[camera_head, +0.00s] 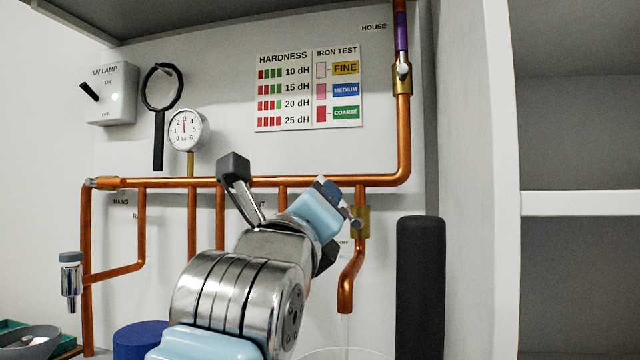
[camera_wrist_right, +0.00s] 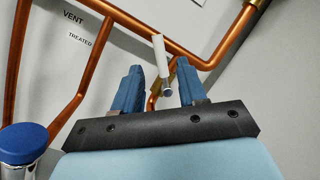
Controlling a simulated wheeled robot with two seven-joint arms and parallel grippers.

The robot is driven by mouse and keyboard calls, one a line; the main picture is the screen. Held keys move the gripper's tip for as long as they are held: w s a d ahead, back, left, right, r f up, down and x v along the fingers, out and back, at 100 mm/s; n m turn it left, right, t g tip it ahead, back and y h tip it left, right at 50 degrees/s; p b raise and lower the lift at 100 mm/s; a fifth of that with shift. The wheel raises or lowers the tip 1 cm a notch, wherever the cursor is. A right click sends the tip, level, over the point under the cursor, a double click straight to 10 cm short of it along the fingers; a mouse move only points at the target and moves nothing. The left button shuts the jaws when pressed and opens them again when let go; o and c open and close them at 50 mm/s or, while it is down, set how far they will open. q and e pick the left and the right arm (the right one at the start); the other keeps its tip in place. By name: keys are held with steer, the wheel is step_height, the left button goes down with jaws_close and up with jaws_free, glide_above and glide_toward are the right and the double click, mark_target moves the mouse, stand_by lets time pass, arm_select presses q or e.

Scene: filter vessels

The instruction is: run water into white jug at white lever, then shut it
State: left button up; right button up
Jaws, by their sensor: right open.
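My right gripper (camera_head: 338,198) reaches up to the brass valve (camera_head: 361,222) on the right-hand drop pipe. In the wrist view its two blue fingers (camera_wrist_right: 160,78) are open, with the white lever (camera_wrist_right: 158,55) in the gap between them. I cannot tell whether either finger touches it. In the head view the lever is mostly hidden by the gripper. A thin pale stream of water (camera_head: 345,328) falls from the copper spout (camera_head: 345,298). The white jug (camera_head: 345,351) stands below, with only its rim showing at the bottom edge. My left gripper is out of view.
Copper pipes (camera_head: 270,182) run along the back wall. A black cylinder (camera_head: 420,285) stands right of the spout. A blue round lid (camera_head: 142,340) and a grey bowl (camera_head: 28,343) are at lower left. A purple-handled valve (camera_head: 402,70) is at upper right.

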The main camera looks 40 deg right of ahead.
steer(key=p+x, duration=0.1)
steer(key=x, duration=0.6)
steer(key=shift+w+d+r, duration=0.15)
steer(key=shift+w+d, duration=0.05)
steer(key=shift+d, duration=0.05)
jaws_close()
